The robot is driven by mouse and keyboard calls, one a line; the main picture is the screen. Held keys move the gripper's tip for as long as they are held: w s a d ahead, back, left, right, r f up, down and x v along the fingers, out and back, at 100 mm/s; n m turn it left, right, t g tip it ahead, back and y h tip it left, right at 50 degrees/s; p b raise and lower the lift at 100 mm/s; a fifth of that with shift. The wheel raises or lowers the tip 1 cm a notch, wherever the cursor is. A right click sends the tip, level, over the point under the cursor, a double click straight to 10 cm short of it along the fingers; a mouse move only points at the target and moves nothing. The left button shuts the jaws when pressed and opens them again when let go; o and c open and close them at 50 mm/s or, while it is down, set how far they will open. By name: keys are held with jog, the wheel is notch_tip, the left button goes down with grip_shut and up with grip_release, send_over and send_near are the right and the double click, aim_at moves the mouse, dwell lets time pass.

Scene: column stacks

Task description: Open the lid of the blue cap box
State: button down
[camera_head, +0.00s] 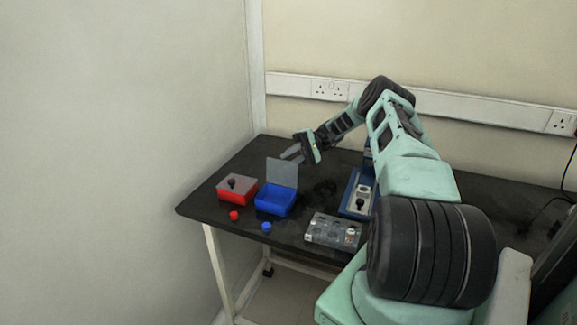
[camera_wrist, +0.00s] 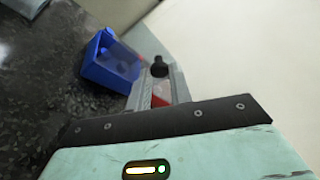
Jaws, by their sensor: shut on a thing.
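The blue box (camera_head: 272,206) stands on the dark table with its grey see-through lid (camera_head: 282,172) raised about upright at its back edge. The box also shows in the wrist view (camera_wrist: 100,72), with its inside partly visible. My gripper (camera_head: 288,154) is behind the lid near its upper right and is shut on the lid. In the wrist view its fingers (camera_wrist: 157,82) reach up beside a black knob (camera_wrist: 160,67). The exact contact is hard to make out. A small blue cap (camera_head: 267,227) lies on the table in front of the box.
A red box (camera_head: 237,197) with a closed grey lid stands left of the blue box, and a red cap (camera_head: 234,215) lies before it. A grey perforated block (camera_head: 333,230) and a blue-framed tray (camera_head: 357,195) stand to the right. Black cable lies behind.

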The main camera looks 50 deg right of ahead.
jog(key=shift+w+d+f+m+y+b, duration=0.1)
jog(key=shift+d+f+m+y+b, duration=0.3)
jog(key=shift+y+b, duration=0.3)
jog(key=c, duration=1.3)
grip_release()
jog(key=shift+o, duration=0.2)
notch_tip(320, 180, up, 10)
jog(key=shift+b, duration=0.4)
jog(key=shift+a, duration=0.1)
